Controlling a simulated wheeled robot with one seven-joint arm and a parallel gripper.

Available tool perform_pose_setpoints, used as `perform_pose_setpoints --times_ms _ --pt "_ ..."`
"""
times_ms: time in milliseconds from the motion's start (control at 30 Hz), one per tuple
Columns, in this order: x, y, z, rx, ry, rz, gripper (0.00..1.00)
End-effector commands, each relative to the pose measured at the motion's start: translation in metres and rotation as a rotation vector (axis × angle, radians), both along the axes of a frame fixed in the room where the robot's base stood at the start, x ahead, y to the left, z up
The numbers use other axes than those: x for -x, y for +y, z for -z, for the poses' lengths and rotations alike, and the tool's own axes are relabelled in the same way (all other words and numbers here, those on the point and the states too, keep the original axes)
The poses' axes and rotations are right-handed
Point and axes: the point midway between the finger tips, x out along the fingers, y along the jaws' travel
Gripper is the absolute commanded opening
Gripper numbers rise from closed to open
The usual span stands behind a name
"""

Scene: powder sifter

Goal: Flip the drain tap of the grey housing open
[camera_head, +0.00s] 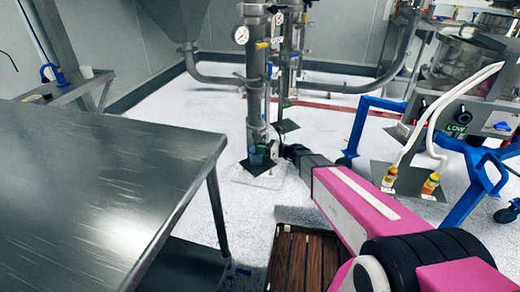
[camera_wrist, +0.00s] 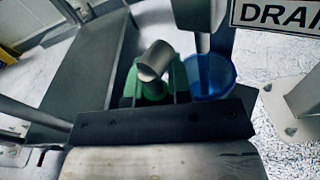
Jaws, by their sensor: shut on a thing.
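My gripper (camera_head: 282,150) is at the foot of an upright steel pipe (camera_head: 256,95) in the head view, where details are too small to tell. In the wrist view, my gripper (camera_wrist: 153,98) is shut around the drain tap, whose short grey metal cylinder (camera_wrist: 156,60) stands up tilted between green parts (camera_wrist: 180,78). Much of the tap and the contact is hidden by the gripper. A grey spout (camera_wrist: 203,40) hangs just right of it, over a blue bowl (camera_wrist: 212,75). A white sign reading "DRAI" (camera_wrist: 275,14) is at the upper right.
A steel table (camera_head: 100,190) fills the left of the head view. A blue wheeled frame (camera_head: 470,185) with white hoses (camera_head: 415,130) stands at the right. A brown slatted platform (camera_head: 300,258) lies below my arm. White floor (camera_head: 190,100) is open behind the table.

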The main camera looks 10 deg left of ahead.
Motion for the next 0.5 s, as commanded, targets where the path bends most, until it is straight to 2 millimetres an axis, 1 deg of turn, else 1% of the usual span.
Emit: perform_pose_setpoints --times_ms 100,200,467,500 --pt "-0.0027 -0.0032 0.0009 0.068 -0.081 0.001 0.00" --pt "-0.0044 -0.0044 0.0019 0.100 -0.119 0.000 0.00" --pt "-0.0049 -0.0046 0.0026 0.106 -0.128 0.000 0.00" --pt "-0.0049 -0.0047 0.0026 0.106 -0.129 0.000 0.22"
